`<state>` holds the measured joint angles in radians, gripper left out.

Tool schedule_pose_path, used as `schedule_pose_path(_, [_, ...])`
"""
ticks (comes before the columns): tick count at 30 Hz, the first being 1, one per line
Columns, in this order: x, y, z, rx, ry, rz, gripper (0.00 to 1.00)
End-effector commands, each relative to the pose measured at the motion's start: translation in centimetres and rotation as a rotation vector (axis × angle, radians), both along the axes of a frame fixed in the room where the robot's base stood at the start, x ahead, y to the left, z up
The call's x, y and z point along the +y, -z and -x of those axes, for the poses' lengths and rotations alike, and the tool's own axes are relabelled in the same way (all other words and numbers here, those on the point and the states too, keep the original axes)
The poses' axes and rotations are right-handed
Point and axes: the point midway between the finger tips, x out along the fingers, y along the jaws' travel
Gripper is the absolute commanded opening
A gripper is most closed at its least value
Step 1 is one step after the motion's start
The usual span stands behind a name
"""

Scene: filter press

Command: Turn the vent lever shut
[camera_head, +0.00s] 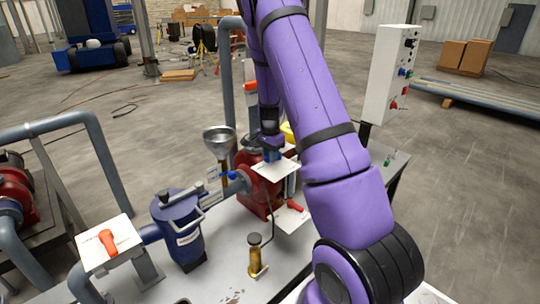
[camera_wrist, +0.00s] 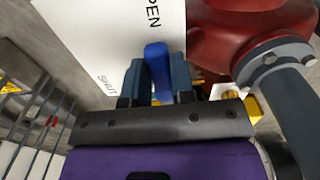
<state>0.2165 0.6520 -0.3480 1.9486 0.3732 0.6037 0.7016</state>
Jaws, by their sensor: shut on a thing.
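The vent lever (camera_wrist: 157,68) is a blue handle in front of a white plate (camera_wrist: 105,35) in the wrist view. The plate carries the word SHUT at lower left and a partly cut-off word ending in PEN at upper right. The lever's tip lies just below the PEN letters. My gripper (camera_wrist: 156,80) is shut on the lever, one finger on each side. In the head view my gripper (camera_head: 271,152) reaches down to a white plate (camera_head: 277,170) beside the red pump body (camera_head: 252,190). My fingers and wrist hide the lever's base.
A metal funnel (camera_head: 219,140) and grey pipe stand left of my gripper. A red lever (camera_head: 295,207) sits on a lower plate, another (camera_head: 107,240) at left. A blue canister (camera_head: 180,228) and brass fitting (camera_head: 255,258) stand nearer. A control box (camera_head: 392,72) stands right.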

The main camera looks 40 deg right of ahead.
Motion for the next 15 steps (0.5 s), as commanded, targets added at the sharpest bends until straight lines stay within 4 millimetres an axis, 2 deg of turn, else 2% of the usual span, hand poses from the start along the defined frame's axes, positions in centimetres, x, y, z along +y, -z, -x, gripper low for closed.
schedule_pose_path(8, [-0.2, -0.1, 0.6, -0.002, -0.143, 0.001, 0.0])
schedule_pose_path(15, [-0.4, -0.1, 1.4, -0.001, -0.358, 0.0, 0.0])
